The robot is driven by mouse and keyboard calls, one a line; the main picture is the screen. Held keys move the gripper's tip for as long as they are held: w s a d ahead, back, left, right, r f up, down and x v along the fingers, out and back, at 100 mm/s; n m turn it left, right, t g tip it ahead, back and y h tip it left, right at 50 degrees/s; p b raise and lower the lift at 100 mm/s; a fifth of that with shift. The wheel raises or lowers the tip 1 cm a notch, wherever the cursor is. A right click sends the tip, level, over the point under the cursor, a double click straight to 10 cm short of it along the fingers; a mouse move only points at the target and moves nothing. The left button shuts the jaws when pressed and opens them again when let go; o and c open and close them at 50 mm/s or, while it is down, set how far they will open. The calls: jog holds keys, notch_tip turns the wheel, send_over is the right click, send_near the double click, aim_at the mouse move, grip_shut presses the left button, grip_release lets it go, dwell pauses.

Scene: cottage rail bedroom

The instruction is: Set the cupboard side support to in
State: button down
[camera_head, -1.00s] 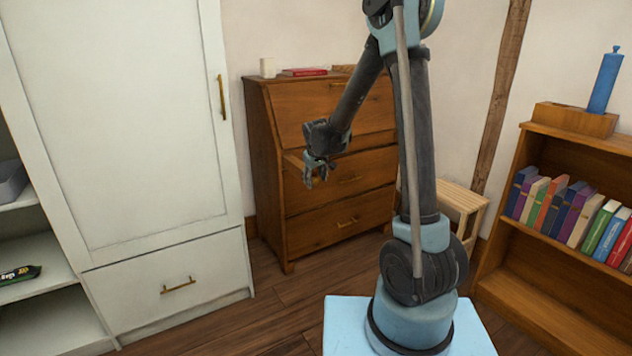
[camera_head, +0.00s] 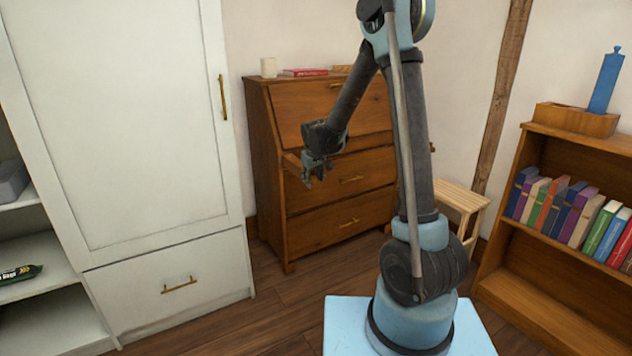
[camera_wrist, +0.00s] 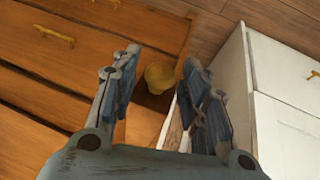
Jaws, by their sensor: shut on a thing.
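The brown wooden cupboard (camera_head: 272,205) with a sloping front and drawers stands against the back wall. Its side support, a wooden bar (camera_head: 291,162), sticks out at the front left, just left of my gripper (camera_head: 308,180). My gripper is shut on this knob, which appears to belong to the support. The fingers hide much of the support and the exact contact.
A bookcase (camera_head: 540,240) and a small wooden stool (camera_head: 460,197) are on the right. Wooden floor lies open in front of the cupboard.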

aim_at(294, 160)
jog(key=w+a, duration=0.3)
jog(key=w, duration=0.1)
jog(key=w+a, duration=0.3)
jog(key=w, duration=0.2)
jog(key=w+a, duration=0.3)
jog(key=w, duration=0.2)
jog(key=shift+w+a, duration=0.2)
jog(key=shift+w, duration=0.05)
jog(key=c, duration=1.2)
grip_release()
jog(key=shift+c, duration=0.2)
jog(key=shift+s+r, duration=0.1)
jog(key=v, duration=1.1)
jog(key=shift+r, duration=0.3)
